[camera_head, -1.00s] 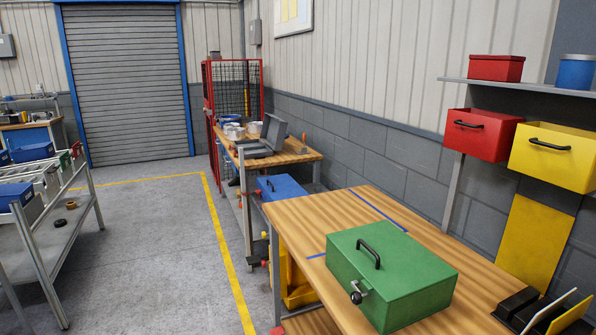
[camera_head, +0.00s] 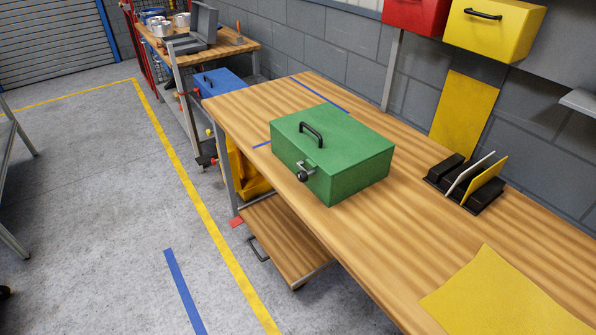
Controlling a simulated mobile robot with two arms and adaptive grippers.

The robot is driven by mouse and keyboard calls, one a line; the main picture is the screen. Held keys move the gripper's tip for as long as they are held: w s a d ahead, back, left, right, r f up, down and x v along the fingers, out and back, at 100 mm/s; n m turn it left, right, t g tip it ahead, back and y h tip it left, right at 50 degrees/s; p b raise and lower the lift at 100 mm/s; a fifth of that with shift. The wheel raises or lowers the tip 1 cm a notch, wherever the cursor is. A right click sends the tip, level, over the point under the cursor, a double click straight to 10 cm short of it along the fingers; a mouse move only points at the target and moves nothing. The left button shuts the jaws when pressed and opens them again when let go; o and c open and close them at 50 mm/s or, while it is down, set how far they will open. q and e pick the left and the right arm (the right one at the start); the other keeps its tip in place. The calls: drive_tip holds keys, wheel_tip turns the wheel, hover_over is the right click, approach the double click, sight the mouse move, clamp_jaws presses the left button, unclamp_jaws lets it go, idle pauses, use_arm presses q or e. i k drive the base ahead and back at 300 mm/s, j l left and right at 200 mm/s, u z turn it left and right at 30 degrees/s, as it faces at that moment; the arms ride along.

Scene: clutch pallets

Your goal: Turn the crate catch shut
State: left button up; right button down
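A green crate (camera_head: 345,165) with a black handle (camera_head: 311,131) on its lid sits on the wooden workbench (camera_head: 400,240). Its catch (camera_head: 304,174), a metal piece with a dark round knob, is on the crate's front face near the left end. The lid looks closed. The view is too small to tell whether the catch is turned shut. Neither of my grippers shows in the head view.
A black rack (camera_head: 468,190) with upright white and yellow plates stands right of the crate. A yellow sheet (camera_head: 505,300) lies at the bench's near right. A low wooden shelf (camera_head: 285,240) sits beneath the bench.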

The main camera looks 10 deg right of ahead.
sight(303, 176)
drive_tip(key=z, duration=0.35)
drive_tip(key=i+j+z, duration=0.15)
drive_tip(key=j+z, duration=0.2)
drive_tip(key=i+j+z, duration=0.15)
drive_tip(key=j+z, duration=0.25)
drive_tip(key=i+j+z, duration=0.1)
drive_tip(key=j+z, duration=0.25)
drive_tip(key=l, duration=0.1)
